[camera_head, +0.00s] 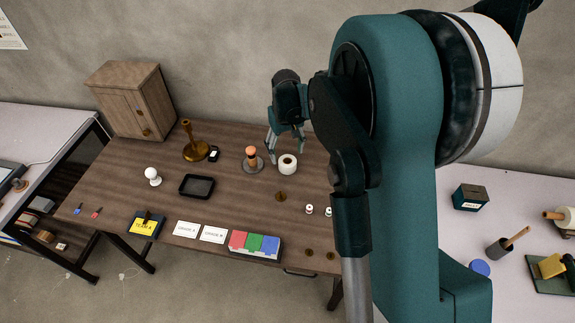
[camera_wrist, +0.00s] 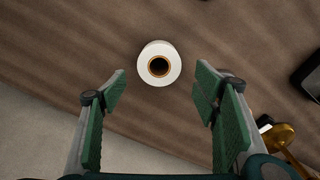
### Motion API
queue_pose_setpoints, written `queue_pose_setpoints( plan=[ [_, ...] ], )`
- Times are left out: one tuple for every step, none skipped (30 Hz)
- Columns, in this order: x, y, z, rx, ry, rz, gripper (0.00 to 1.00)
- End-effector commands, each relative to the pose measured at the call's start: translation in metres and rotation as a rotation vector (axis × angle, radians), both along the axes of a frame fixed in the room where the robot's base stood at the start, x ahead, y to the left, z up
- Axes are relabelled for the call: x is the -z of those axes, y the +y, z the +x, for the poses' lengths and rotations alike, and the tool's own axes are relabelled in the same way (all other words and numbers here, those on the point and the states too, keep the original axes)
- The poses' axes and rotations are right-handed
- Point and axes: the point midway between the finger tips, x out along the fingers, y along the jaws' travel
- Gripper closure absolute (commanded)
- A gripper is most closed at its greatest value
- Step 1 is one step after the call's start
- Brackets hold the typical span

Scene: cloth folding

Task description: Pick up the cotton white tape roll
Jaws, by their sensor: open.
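The white tape roll (camera_head: 288,164) stands on the brown wooden table (camera_head: 240,200), right of an orange-topped peg. In the wrist view the roll (camera_wrist: 160,63) lies at the upper middle, its dark core hole ringed in brown and facing the camera. My gripper (camera_head: 288,155) is open above the table, close to the roll on its upper left side in the head view. In the wrist view my two green-padded fingers (camera_wrist: 160,88) are spread wide, and the roll is beyond their tips, between their lines. Nothing is between the fingers.
The orange-topped peg on a round base (camera_head: 252,162) stands close left of the roll. A brass candlestick (camera_head: 190,145), a black tray (camera_head: 197,186) and a white knob-like object (camera_head: 152,176) are farther left. Small white spools (camera_head: 309,209) lie at right. Table around the roll's front is mostly clear.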

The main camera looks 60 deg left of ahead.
Motion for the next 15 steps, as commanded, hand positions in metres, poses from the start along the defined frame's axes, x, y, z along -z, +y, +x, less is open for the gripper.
queue_pose_setpoints(
  plan=[
    [0.001, 0.0, 0.0, 0.0, 0.0, 0.0, 0.4],
    [0.002, 0.0, 0.0, 0.0, 0.0, 0.0, 0.4],
    [0.004, 0.0, 0.0, 0.0, 0.0, 0.0, 0.4],
    [0.007, 0.0, 0.0, 0.0, 0.0, 0.0, 0.4],
    [0.009, 0.0, 0.0, 0.0, 0.0, 0.0, 0.4],
    [0.013, -0.001, 0.0, 0.0, 0.0, 0.0, 0.4],
    [0.016, -0.001, 0.001, 0.0, 0.0, 0.0, 0.4],
    [0.019, -0.001, 0.001, 0.0, 0.0, 0.0, 0.4],
    [0.024, -0.001, 0.001, 0.0, 0.0, 0.0, 0.4],
    [0.028, 0.0, 0.001, 0.0, 0.0, 0.0, 0.4],
    [0.031, -0.001, 0.002, 0.0, 0.0, 0.0, 0.4],
    [0.036, -0.001, 0.001, 0.0, 0.0, 0.0, 0.4],
    [0.039, -0.001, 0.001, 0.0, 0.0, 0.0, 0.4],
    [0.042, -0.001, 0.001, 0.0, 0.0, 0.0, 0.4],
    [0.045, -0.001, 0.001, 0.0, 0.0, 0.0, 0.4]
  ],
)
